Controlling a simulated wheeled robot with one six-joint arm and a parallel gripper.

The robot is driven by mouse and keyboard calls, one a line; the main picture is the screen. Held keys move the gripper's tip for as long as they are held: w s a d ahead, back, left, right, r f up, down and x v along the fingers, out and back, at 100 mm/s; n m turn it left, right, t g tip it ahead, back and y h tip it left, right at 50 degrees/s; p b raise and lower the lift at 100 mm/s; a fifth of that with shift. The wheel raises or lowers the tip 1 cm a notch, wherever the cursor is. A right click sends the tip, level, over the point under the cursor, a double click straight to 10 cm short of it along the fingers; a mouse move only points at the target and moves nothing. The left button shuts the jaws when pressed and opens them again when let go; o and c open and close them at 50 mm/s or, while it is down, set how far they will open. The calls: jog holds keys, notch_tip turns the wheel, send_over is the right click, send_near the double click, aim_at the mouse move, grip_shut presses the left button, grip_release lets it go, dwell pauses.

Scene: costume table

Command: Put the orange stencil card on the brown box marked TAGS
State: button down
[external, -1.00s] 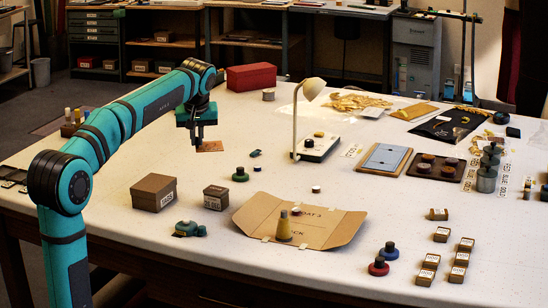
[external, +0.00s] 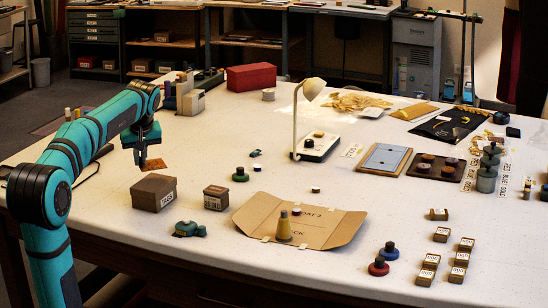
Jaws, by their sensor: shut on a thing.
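The orange stencil card (external: 154,165) is thin and held about level in my gripper (external: 142,164), which is shut on its left edge. The card is in the air, just above and behind the brown box marked TAGS (external: 153,193), and appears apart from it. The box stands closed near the table's left front side, its white label facing forward. The lid's top is bare. The exact gap between card and lid is hard to tell from this view.
A smaller dark box (external: 216,197) stands right of the TAGS box. A teal tape dispenser (external: 189,229) lies in front. Grey blocks (external: 191,100) and dark items stand behind my arm. The table between is clear.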

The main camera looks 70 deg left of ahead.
aim_at(142, 167)
jog(key=shift+f, duration=2.45)
jog(key=c, duration=1.6)
grip_release()
jog(key=shift+f, duration=0.1)
jog(key=shift+o, duration=0.2)
jog(key=v, duration=1.2)
